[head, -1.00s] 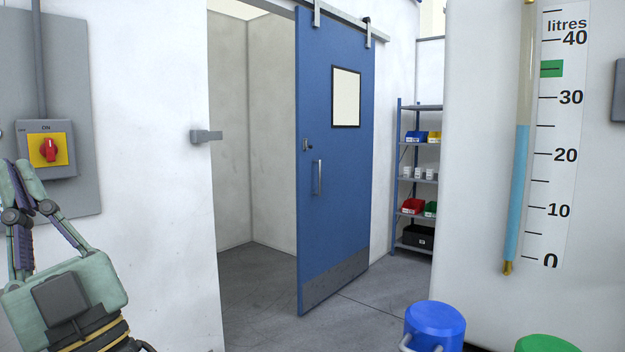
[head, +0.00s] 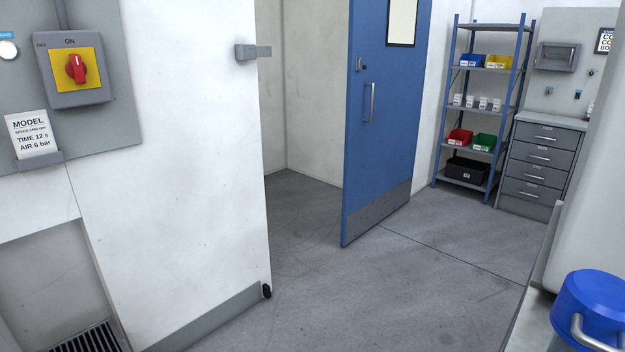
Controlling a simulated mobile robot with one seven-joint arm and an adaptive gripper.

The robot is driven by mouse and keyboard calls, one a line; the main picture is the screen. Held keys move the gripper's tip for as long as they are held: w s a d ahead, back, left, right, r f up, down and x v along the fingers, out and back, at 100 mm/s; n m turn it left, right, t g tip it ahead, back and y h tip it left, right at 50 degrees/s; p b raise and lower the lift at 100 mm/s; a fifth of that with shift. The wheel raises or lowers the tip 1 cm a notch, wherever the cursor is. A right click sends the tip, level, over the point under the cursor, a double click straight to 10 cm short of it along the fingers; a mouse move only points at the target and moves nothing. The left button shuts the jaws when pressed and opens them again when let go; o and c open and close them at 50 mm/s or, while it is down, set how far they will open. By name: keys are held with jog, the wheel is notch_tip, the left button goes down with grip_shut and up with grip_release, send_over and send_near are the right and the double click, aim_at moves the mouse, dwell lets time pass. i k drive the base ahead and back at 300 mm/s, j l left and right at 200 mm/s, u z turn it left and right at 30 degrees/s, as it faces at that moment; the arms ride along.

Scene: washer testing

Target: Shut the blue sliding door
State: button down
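The blue sliding door (head: 388,110) stands open, to the right of the doorway (head: 300,150). It has a window (head: 402,22), a vertical metal handle (head: 372,102), a small latch fitting (head: 364,65) and a grey kick plate (head: 378,210). Its top is out of view. A grey catch (head: 253,52) sticks out from the white wall at the doorway's left edge, well apart from the door. My gripper does not show in the present head view.
A blue valve or lid (head: 594,300) on a counter stands at the lower right. A shelf rack (head: 487,105) and a drawer cabinet (head: 543,165) stand behind. A red rotary switch (head: 76,68) is on the left wall. The floor (head: 370,300) before the door is clear.

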aim_at(384, 99)
jog(key=i+j, duration=0.2)
jog(key=i, duration=0.2)
jog(key=i+j+u, duration=0.15)
jog(key=i, duration=0.25)
jog(key=i+j, duration=0.25)
jog(key=i, duration=0.15)
jog(key=i+z, duration=0.35)
jog(key=i, duration=0.3)
jog(key=i+j+z, duration=0.15)
jog(key=i+z, duration=0.25)
jog(key=i, duration=0.2)
jog(key=i+z, duration=0.4)
jog(key=i, duration=0.25)
jog(key=i+z, duration=0.4)
jog(key=i, duration=0.25)
jog(key=i+u, duration=0.15)
jog(key=i, duration=0.3)
jog(key=i+l+u, duration=0.1)
jog(key=i, duration=0.35)
jog(key=i+l+u, duration=0.15)
jog(key=i, duration=0.3)
jog(key=i+l+u, duration=0.6)
jog(key=i+l, duration=0.15)
jog(key=l, duration=0.3)
jog(key=i+l+u, duration=0.2)
jog(key=l+u, duration=0.15)
jog(key=l, duration=0.65)
jog(key=l+u, duration=0.35)
jog(key=l, duration=0.65)
jog(key=i, duration=0.05)
